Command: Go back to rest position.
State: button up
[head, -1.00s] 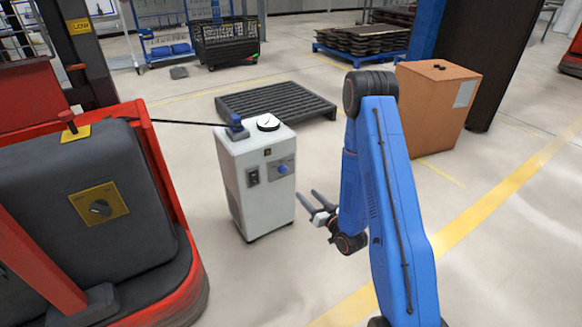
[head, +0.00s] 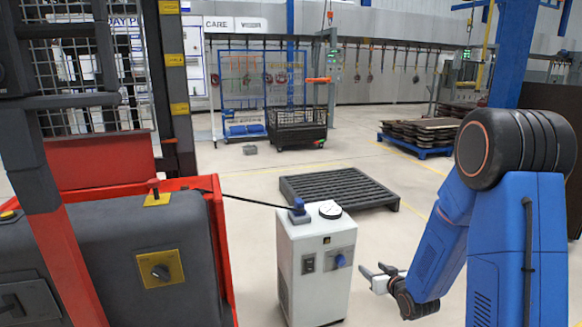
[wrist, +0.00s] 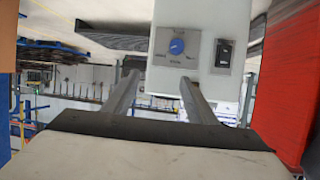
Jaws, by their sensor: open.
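My gripper (head: 376,271) is at the end of my blue arm, to the right of a white cabinet (head: 316,290) in the head view. Its two grey fingers are apart with nothing between them. In the wrist view my gripper (wrist: 157,85) points toward the cabinet (wrist: 222,22), whose blue knob (wrist: 177,46) and black switch show upside down. A gap seems to lie between the fingertips and the cabinet. A blue plug on a black cable and a round white gauge sit on the cabinet's top.
A red and grey forklift (head: 100,250) stands close on the left of the cabinet. A black pallet (head: 340,188) lies on the floor behind it. A mesh bin (head: 297,130) and stacked dark sheets on a blue pallet (head: 415,150) stand farther back. Floor between them is clear.

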jog(key=s+d+r+g+h, duration=0.2)
jog(key=s+r, duration=0.4)
jog(key=r, duration=0.3)
jog(key=s+r+g, duration=0.2)
jog(key=s+r, duration=0.1)
jog(key=s, duration=0.9)
jog(key=s+a+r+m+g, duration=0.1)
jog(key=s+r, duration=0.3)
jog(key=s, duration=0.7)
jog(key=s+a+r+m+g, duration=0.1)
jog(key=s+r+g, duration=0.2)
jog(key=s, duration=0.9)
jog(key=shift+s+r+g+h, duration=0.3)
jog(key=shift+r, duration=0.4)
